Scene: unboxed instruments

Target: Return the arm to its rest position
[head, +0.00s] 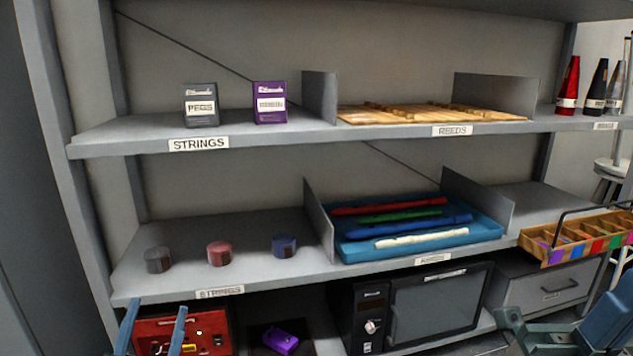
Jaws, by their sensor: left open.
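My left gripper (152,326) shows at the bottom left as two blue fingers standing well apart. It is open, and nothing shows held between them. The fingers are in front of a red box (205,322) with small knobs on the bottom shelf; I cannot tell whether they touch it. Blue and grey-green links of my other arm (607,322) come in at the bottom right, in front of the lower shelves. The jaws of my right gripper do not show.
Metal shelves carry string boxes (270,103), wooden reeds (430,113), round tins (219,254) and a blue tray (360,254) of recorders. Below stand a purple pedal (281,341) and a black amplifier-like box (374,300). A wooden caddy (545,252) is at right.

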